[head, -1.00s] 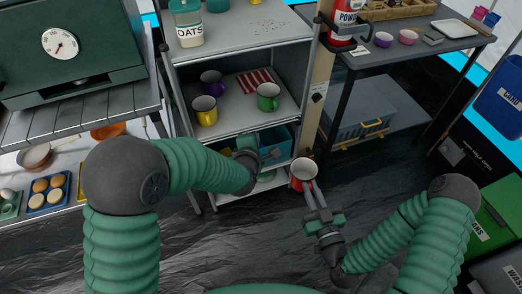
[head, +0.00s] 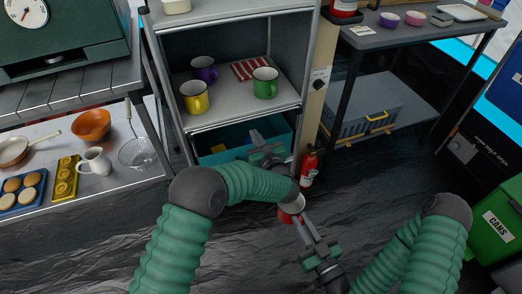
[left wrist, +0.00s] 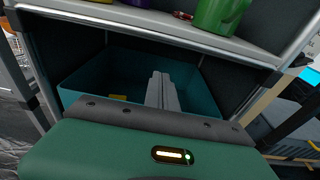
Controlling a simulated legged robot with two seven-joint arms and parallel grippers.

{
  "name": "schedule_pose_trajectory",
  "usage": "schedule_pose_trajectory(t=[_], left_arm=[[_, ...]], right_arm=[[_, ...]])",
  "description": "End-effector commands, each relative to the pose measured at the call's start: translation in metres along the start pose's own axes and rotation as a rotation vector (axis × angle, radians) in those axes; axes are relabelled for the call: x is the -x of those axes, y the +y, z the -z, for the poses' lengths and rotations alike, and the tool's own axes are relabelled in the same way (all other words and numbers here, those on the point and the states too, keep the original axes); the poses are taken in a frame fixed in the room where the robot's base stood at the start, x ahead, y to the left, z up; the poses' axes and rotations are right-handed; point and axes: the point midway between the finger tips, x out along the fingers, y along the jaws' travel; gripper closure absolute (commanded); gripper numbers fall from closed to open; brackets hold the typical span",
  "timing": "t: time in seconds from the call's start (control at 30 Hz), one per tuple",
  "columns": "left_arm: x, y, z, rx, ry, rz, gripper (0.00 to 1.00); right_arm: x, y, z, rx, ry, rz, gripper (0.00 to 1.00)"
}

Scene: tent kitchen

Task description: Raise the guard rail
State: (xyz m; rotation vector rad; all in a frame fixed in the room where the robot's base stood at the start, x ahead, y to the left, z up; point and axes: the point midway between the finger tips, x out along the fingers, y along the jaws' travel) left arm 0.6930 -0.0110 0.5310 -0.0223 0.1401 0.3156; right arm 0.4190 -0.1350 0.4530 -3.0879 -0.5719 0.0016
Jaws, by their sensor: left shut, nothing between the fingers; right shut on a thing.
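The grey shelf unit (head: 238,118) stands ahead of me. I cannot clearly tell a separate guard rail from its front edges. My left gripper (head: 257,138) is shut and empty at the front of the lower bay, over a teal bin (head: 287,137). In the left wrist view its closed fingers (left wrist: 161,90) point into the teal bin (left wrist: 85,85), below the shelf edge (left wrist: 185,34). My right gripper (head: 306,232) is shut on a red mug (head: 288,217), low in front of the unit. My left forearm hides part of the mug.
Yellow (head: 194,97), purple (head: 204,69) and green (head: 265,84) mugs stand on the middle shelf with a striped cloth (head: 250,69). A fire extinguisher (head: 309,167) stands right of the unit. A blue-grey case (head: 362,107) lies under the right table. The dark floor in front is clear.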

Motion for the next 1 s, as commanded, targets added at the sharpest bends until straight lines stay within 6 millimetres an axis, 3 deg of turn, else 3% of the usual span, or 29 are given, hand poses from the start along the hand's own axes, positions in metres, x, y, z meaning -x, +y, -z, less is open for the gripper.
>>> schedule_pose_trajectory(t=[0.07, 0.13, 0.3, 0.77, 1.0], left_arm=[[-0.018, 0.001, 0.005, 0.001, -0.003, -0.002, 1.0], [-0.012, -0.001, -0.012, 0.001, -0.004, 0.004, 1.0], [-0.004, 0.0, -0.032, -0.001, -0.003, 0.002, 1.0], [-0.001, 0.0, -0.043, -0.002, -0.001, 0.002, 1.0], [0.006, 0.0, -0.098, 0.001, -0.003, 0.001, 1.0]], right_arm=[[0.0, 0.0, -0.013, 0.0, 0.001, 0.0, 1.0], [0.0, 0.0, -0.016, 0.0, 0.001, 0.0, 1.0], [0.0, 0.0, -0.023, 0.0, 0.001, 0.0, 1.0], [0.0, 0.0, -0.02, 0.0, 0.001, 0.0, 1.0], [0.0, 0.0, 0.006, 0.0, 0.001, 0.0, 1.0]])
